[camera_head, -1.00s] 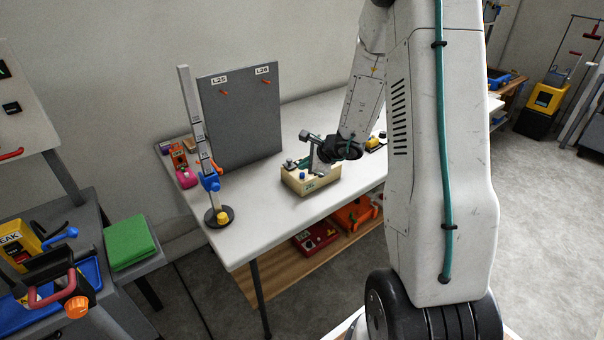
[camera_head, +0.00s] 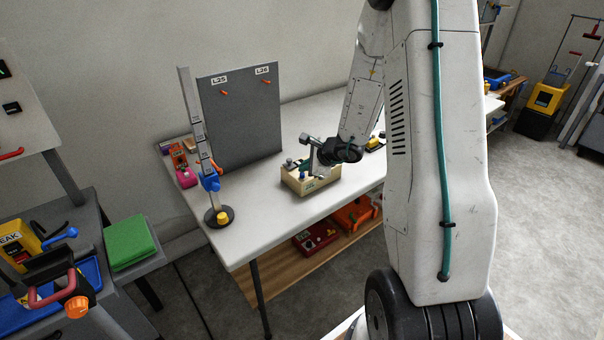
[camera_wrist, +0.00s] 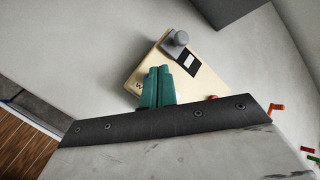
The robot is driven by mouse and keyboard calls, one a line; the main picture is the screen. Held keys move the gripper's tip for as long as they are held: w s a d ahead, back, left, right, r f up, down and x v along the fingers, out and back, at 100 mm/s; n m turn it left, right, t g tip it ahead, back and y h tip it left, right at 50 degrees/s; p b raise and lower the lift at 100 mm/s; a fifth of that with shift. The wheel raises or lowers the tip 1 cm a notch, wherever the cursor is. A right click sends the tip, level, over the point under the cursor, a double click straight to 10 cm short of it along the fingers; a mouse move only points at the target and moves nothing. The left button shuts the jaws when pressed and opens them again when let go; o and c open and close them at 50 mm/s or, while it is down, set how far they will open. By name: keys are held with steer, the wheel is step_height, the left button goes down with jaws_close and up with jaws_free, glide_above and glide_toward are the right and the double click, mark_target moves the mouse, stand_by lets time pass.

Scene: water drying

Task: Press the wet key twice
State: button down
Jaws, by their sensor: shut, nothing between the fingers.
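A beige box (camera_head: 312,186) stands on the white table. It also shows in the wrist view (camera_wrist: 205,82), with a grey knob (camera_wrist: 176,40), a black-and-white panel and a red part at its edge. A blue key (camera_head: 303,176) is on its top. In the wrist view a sliver of blue shows beside my fingers, close to a letter W; the rest of that label is hidden. My gripper (camera_wrist: 164,70) has its teal fingers shut together with nothing between them, over the box top near the blue key. I cannot tell whether the tips touch the key.
A stand with a blue clamp (camera_head: 210,181) and a grey upright board (camera_head: 242,115) are left of and behind the box. Red and orange cases (camera_head: 316,238) sit on the lower shelf.

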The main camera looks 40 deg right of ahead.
steer(key=shift+f, duration=0.35)
stand_by(0.3)
steer(key=shift+r, duration=0.8)
steer(key=shift+r, duration=3)
steer(key=shift+r, duration=0.1)
steer(key=shift+f, duration=3.15)
